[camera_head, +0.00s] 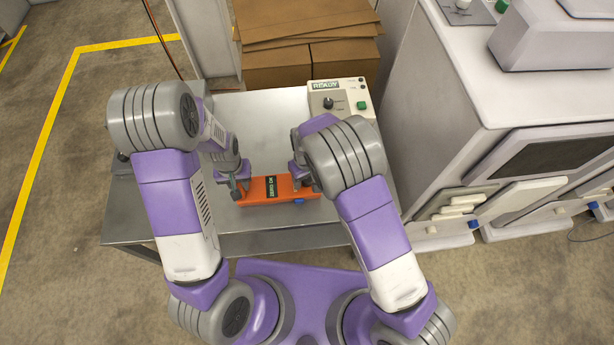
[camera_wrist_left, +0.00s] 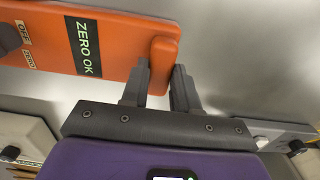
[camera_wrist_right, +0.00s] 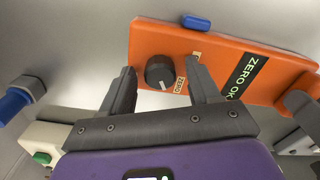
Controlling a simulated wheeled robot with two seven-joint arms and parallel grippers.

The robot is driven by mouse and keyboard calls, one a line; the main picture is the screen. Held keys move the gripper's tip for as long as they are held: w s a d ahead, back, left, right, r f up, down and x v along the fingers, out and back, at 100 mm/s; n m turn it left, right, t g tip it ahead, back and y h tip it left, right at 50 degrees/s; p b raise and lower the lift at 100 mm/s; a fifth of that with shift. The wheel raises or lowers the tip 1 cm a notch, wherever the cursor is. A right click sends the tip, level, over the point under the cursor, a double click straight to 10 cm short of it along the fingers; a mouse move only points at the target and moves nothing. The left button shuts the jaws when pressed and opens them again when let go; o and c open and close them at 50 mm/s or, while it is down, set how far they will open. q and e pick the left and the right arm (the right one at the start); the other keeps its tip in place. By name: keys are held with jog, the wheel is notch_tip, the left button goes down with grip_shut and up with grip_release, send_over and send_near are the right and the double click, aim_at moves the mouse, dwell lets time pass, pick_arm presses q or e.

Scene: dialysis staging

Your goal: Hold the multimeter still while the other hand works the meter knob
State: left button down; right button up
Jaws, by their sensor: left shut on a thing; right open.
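The orange multimeter (camera_head: 262,205) lies on the metal table, its display reading "ZERO OK" in both wrist views. My left gripper (camera_head: 239,192) is shut on one end of it; in the left wrist view the fingers (camera_wrist_left: 160,80) sit either side of the orange end. My right gripper (camera_head: 303,181) is at the other end. In the right wrist view its open fingers (camera_wrist_right: 163,77) stand either side of the black meter knob (camera_wrist_right: 158,72); I cannot tell whether they touch it. The knob's white mark points near the "ZERO" label (camera_wrist_right: 180,85). In the head view the right arm hides the knob.
A pale box (camera_head: 345,90) marked "READY", with a knob and green button, stands at the table's back right. The metal table (camera_head: 262,115) is bare behind the meter. Cardboard (camera_head: 290,70) is stacked beyond it. A large grey machine (camera_head: 455,110) stands to the right.

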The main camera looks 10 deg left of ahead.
jog(key=c, duration=1)
jog(key=shift+c, duration=0.2)
jog(key=shift+m, duration=0.4)
jog(key=m, duration=1.1)
jog(key=o, duration=1)
jog(key=shift+o, duration=0.2)
